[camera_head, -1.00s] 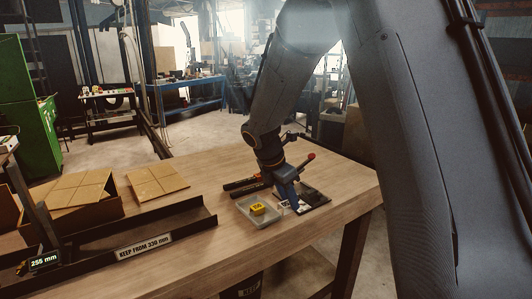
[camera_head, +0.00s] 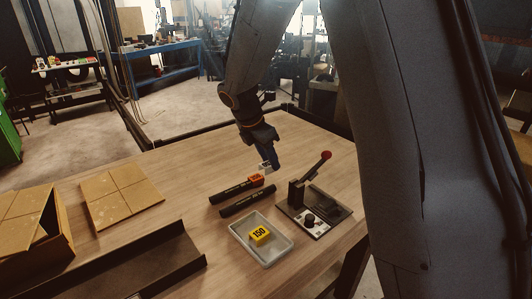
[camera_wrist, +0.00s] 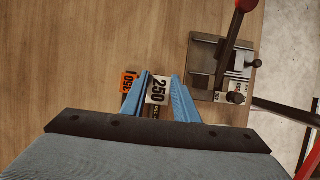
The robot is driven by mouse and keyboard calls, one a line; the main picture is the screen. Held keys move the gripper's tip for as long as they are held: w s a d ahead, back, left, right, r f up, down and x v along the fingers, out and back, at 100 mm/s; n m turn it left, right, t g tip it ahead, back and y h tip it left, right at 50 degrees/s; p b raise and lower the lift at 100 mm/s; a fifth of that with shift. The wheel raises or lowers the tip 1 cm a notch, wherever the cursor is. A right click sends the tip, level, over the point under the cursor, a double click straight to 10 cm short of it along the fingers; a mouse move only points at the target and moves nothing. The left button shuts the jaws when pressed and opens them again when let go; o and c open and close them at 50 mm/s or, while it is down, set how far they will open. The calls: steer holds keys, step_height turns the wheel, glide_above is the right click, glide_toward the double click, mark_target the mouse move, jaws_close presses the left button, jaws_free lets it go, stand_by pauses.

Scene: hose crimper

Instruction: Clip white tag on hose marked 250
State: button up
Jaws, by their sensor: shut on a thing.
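My gripper (camera_head: 272,166) is shut on a white tag (camera_wrist: 158,90) marked 250, which sits between its blue fingers (camera_wrist: 157,98) in the wrist view. In the head view the white tag (camera_head: 264,167) is partly hidden by the fingers. Two black hoses lie side by side on the bench: a rear hose (camera_head: 230,192) with an orange tag (camera_head: 257,181) at its right end, and a front hose (camera_head: 248,201) without a visible tag. The orange tag (camera_wrist: 128,80) reads 350 in the wrist view, just left of the white tag. The hose markings are too small to read.
A grey tray (camera_head: 236,237) holds a yellow tag (camera_head: 260,234) marked 150. A crimper with a red-knobbed lever (camera_head: 326,155) stands on a plate right of the hoses. A dark channel (camera_head: 150,275) and cardboard (camera_head: 120,200) lie left. Bare bench lies behind the hoses.

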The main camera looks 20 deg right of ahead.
mark_target(271, 186)
steer(key=shift+f+b, duration=3.25)
steer(key=shift+b, duration=0.05)
steer(key=shift+f, duration=0.65)
steer(key=shift+p, duration=0.35)
steer(key=shift+f+p, duration=0.5)
steer(key=shift+p, duration=0.1)
steer(key=o, duration=1.2)
steer(key=shift+r+p, duration=3.7)
steer(key=shift+r, duration=0.3)
steer(key=shift+s, duration=0.15)
